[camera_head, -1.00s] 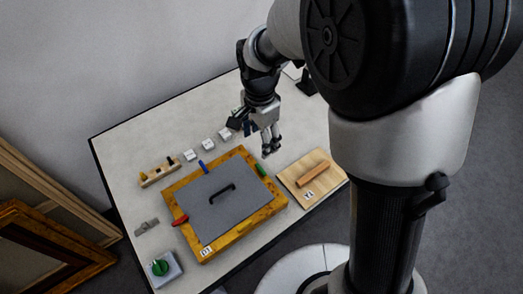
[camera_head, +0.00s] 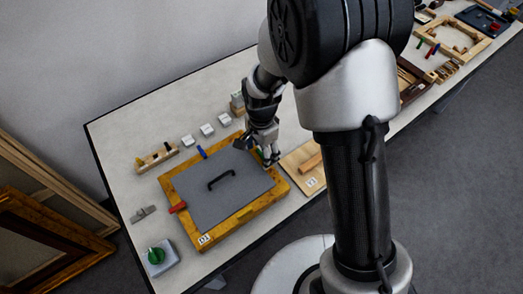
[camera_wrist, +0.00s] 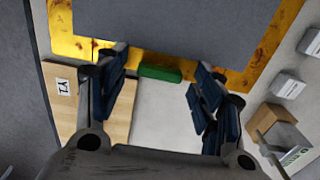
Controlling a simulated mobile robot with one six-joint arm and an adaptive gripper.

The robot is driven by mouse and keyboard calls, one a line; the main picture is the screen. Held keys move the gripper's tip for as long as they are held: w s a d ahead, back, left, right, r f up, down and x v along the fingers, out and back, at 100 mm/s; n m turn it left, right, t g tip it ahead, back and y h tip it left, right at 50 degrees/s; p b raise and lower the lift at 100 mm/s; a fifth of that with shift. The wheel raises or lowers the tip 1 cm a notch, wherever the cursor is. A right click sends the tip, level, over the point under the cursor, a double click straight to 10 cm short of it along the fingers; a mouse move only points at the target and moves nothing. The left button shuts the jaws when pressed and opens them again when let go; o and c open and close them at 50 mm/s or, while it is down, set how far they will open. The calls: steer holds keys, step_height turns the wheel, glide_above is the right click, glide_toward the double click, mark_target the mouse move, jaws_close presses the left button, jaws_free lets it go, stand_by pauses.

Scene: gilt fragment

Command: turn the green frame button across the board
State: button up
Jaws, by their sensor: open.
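The green frame button (camera_wrist: 160,73) lies lengthwise along the edge of the gilt frame (camera_wrist: 85,46) in the wrist view, beside the grey board (camera_wrist: 180,25). In the head view the button is mostly hidden by my gripper (camera_head: 268,160). My gripper (camera_wrist: 160,82) is open, its two dark blue fingers on either side of the button in the picture. I cannot tell whether they touch it. In the head view the grey board (camera_head: 205,195), with a black handle (camera_head: 222,180), lies inside the gilt frame (camera_head: 245,215). A red button (camera_head: 178,207) and a blue button (camera_head: 202,153) sit at other sides.
A wooden board (camera_head: 298,160) marked Y1 with a wooden block lies close to the frame's right. Small white blocks (camera_head: 207,130) and a wooden tool (camera_head: 157,158) stand behind. A green-knobbed box (camera_head: 158,257) stands at the front left. An open brown box (camera_wrist: 275,128) is near my gripper.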

steer(key=shift+c, duration=0.2)
steer(key=c, duration=1)
steer(key=shift+n, duration=0.4)
steer(key=n, duration=0.3)
steer(key=shift+n+p, duration=0.35)
steer(key=shift+n, duration=0.05)
steer(key=n, duration=0.4)
steer(key=n+p, duration=0.1)
steer(key=n, duration=0.8)
steer(key=shift+n, duration=0.3)
